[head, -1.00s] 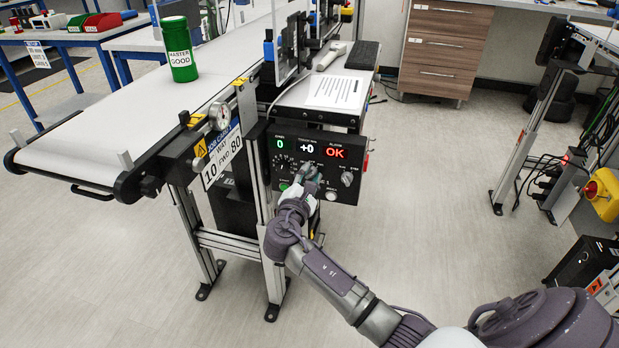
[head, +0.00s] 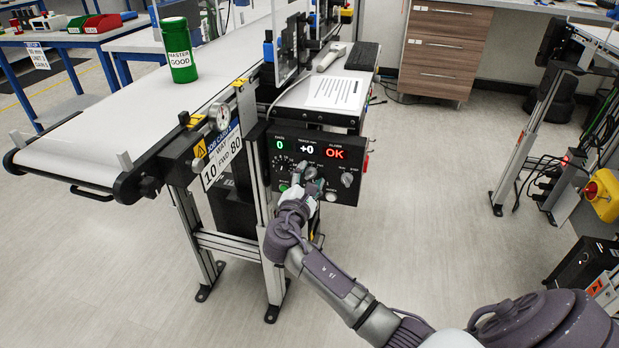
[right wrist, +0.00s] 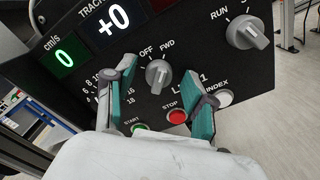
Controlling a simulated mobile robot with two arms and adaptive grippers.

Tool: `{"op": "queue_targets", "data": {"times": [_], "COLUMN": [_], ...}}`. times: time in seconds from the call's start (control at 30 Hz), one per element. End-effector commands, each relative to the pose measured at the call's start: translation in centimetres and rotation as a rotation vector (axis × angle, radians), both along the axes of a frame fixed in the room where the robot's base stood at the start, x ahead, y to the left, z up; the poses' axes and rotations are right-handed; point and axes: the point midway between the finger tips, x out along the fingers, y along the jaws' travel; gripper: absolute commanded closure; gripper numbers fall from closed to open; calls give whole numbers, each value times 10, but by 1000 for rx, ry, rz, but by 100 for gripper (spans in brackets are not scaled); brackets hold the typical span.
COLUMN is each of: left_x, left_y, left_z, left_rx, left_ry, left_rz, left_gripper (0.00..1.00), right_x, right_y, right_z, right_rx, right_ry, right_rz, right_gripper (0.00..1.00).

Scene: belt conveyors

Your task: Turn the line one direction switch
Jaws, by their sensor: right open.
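The direction switch (right wrist: 158,76) is a grey rotary knob on the black control panel (head: 340,191), with OFF and FWD printed above it. The right wrist view shows its grip bar roughly upright; I cannot tell exactly which mark it points at. The LINE 1 label below it is partly covered. My right gripper (right wrist: 160,98) is open, with one teal-padded finger on each side of the knob, apparently not touching it. In the head view my right gripper (head: 311,181) is in front of the panel and hides the switch. My left gripper is not in view.
Close by are the red STOP button (right wrist: 177,116), green START button (right wrist: 139,127), white INDEX button (right wrist: 225,98) and RUN knob (right wrist: 247,33). The displays read 0, +0 and OK. A green MASTER GOOD canister (head: 181,52) stands on the conveyor belt (head: 110,125).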

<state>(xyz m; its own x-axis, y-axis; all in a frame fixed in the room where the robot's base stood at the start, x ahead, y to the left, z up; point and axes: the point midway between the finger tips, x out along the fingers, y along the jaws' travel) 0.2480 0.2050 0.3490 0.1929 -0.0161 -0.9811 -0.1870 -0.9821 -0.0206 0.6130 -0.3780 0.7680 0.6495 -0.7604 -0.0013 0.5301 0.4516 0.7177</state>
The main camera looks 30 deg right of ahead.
Motion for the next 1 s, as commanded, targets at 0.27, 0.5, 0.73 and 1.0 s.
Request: {"op": "queue_targets", "data": {"times": [0.27, 0.5, 0.73, 1.0], "left_x": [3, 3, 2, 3], "left_y": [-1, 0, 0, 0], "left_z": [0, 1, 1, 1], "left_rx": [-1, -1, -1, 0], "left_ry": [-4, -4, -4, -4], "left_rz": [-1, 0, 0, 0], "left_gripper": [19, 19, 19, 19], "right_x": [-14, -48, -71, -78], "right_y": [16, 56, 84, 91], "right_z": [-1, -1, -1, 0], "right_rx": [3, 3, 1, -1], "right_ry": [0, 0, 1, 0], "right_rz": [2, 1, 1, -1], "right_gripper": [45, 45, 45, 45]}}
